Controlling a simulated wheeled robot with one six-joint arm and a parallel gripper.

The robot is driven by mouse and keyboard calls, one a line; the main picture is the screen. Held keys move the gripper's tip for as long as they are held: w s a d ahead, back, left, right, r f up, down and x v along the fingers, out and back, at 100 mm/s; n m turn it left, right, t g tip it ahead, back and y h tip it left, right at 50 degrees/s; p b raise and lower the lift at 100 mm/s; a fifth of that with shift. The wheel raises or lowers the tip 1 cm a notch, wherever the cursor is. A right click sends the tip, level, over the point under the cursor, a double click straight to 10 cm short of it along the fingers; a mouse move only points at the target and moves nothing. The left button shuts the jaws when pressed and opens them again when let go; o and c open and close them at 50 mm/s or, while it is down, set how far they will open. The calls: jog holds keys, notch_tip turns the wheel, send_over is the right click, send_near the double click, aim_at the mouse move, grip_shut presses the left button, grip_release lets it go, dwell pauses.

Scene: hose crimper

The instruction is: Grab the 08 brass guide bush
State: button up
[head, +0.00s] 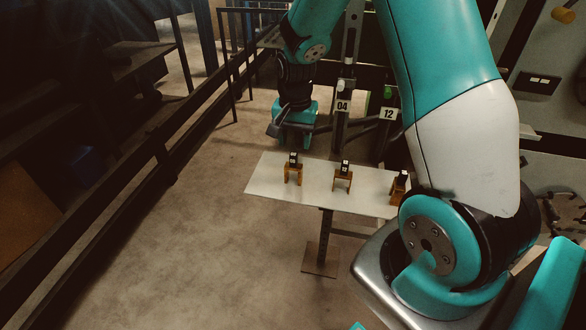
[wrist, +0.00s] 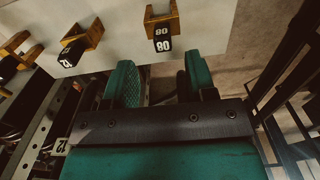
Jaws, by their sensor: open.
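The 08 brass guide bush shows in the wrist view as a brass-coloured piece (wrist: 161,14) with a black tag numbered 08 (wrist: 162,43). It sits at the right end of the pale table there. In the head view it appears to be the leftmost piece (head: 293,165), upright on the table. My gripper (head: 292,140) hangs above and behind that end of the table. In the wrist view my gripper (wrist: 161,80) has its two teal fingers apart, with nothing between them. The 08 tag lies just beyond the fingertips, roughly midway between them.
Two similar brass pieces, the middle (head: 342,178) and the right one (head: 398,188), stand on the pale table (head: 268,180). Posts labelled 04 (head: 342,106) and 12 (head: 389,114) rise behind it. A dark railing (head: 165,160) runs along the left. Floor left of the table is clear.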

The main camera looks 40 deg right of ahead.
aim_at(294, 154)
jog(key=shift+w+a+f+p, duration=0.1)
jog(key=shift+f+p, duration=0.2)
jog(key=shift+f, duration=2.85)
grip_shut()
